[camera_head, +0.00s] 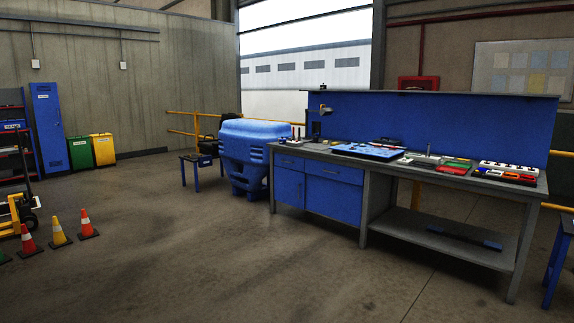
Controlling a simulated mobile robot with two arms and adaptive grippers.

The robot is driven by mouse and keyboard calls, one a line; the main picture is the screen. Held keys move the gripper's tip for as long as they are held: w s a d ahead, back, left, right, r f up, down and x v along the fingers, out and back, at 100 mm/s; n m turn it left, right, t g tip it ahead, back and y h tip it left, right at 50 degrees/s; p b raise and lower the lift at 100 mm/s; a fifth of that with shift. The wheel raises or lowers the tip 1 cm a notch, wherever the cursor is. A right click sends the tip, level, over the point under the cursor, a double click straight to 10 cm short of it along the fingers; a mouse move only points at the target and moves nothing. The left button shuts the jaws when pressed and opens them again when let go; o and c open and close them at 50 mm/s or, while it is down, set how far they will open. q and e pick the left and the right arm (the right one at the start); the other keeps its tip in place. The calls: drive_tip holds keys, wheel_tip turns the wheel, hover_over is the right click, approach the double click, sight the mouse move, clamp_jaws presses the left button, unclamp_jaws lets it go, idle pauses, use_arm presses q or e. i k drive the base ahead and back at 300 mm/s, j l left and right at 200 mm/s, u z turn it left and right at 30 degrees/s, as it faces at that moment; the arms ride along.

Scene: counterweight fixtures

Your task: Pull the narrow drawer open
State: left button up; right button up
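The blue and grey workbench (380,177) stands right of centre in the head view. Its front has two blue drawers side by side under the worktop. The narrow drawer (289,162) is the left one, at the bench's left end, and looks flush with the front. The wider drawer (335,173) is to its right and also looks shut. Blue door panels (333,199) lie below both drawers. Neither of my grippers shows in this view.
A blue plastic bin (253,145) and a small table (196,159) stand left of the bench. Tools and trays (368,151) lie on the worktop. Cones (58,235) stand far left, and a stool (561,260) is at the right edge. The floor before the drawers is clear.

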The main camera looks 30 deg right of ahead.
sight(287, 160)
drive_tip(key=i+l+z, duration=0.6)
drive_tip(key=i, duration=0.2)
drive_tip(key=i+l+z, duration=0.25)
drive_tip(key=i, duration=0.9)
drive_tip(key=i+z, duration=0.3)
drive_tip(key=i, duration=3.4)
drive_tip(key=j, duration=0.1)
